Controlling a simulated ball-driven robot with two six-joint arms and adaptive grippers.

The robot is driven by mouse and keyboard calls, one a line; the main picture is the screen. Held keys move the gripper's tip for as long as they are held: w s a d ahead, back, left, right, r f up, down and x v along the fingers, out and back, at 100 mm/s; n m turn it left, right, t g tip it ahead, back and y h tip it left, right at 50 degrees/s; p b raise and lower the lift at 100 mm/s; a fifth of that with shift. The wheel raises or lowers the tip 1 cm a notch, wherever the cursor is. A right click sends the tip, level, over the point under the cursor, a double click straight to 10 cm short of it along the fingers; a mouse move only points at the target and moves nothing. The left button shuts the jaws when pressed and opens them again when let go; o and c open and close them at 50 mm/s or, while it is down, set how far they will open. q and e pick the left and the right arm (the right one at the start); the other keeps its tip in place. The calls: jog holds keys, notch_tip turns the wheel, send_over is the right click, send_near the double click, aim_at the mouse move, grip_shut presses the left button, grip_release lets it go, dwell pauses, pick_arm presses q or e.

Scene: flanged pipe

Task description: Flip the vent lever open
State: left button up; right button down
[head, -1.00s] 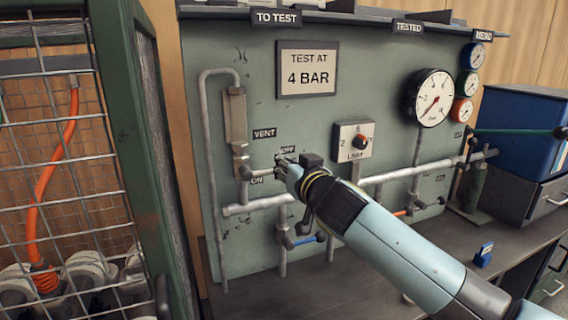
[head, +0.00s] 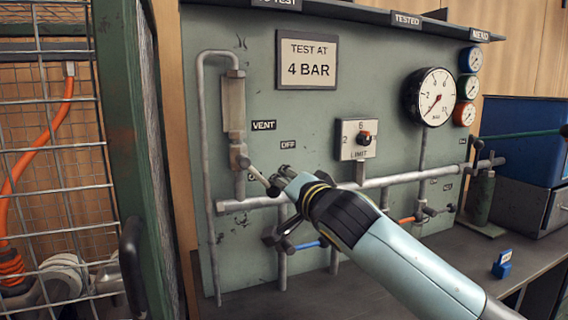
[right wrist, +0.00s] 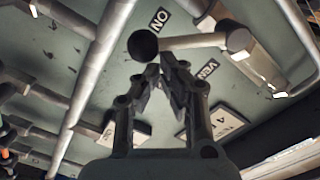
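The vent lever (head: 257,175) is a light rod on a pivot below the sight tube on the green panel, near the VENT label (head: 264,125). It slopes down and right from its pivot, towards my right gripper (head: 279,179). In the right wrist view the lever (right wrist: 190,41) ends in a dark round knob (right wrist: 142,45) just beyond the tips of my right gripper (right wrist: 160,66). Those fingertips are close together with nothing visible between them. I cannot tell whether they touch the knob. My left gripper is out of view.
A horizontal pipe (head: 385,182) crosses the panel behind my right arm, with a blue-handled valve (head: 306,245) below it. A limit knob box (head: 356,139) and a pressure gauge (head: 430,97) are to the right. A wire-mesh cage door (head: 60,180) stands at left.

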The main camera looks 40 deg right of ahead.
jog(key=f+m+b, duration=0.1)
jog(key=a+f+m+b, duration=0.1)
jog(key=shift+w+f+m, duration=0.15)
jog(key=shift+f+m, duration=0.05)
jog(key=shift+m, duration=0.2)
pick_arm(q)
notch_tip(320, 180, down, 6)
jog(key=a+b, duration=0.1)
jog(key=b, duration=0.3)
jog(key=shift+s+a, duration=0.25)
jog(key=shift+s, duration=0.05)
pick_arm(e)
jog(key=a+m, duration=0.1)
jog(key=a+f+m, duration=0.1)
jog(key=m, duration=0.1)
jog(key=a+m, duration=0.1)
jog(key=m, duration=0.1)
jog(key=shift+w+f, duration=0.25)
jog(key=shift+w, duration=0.1)
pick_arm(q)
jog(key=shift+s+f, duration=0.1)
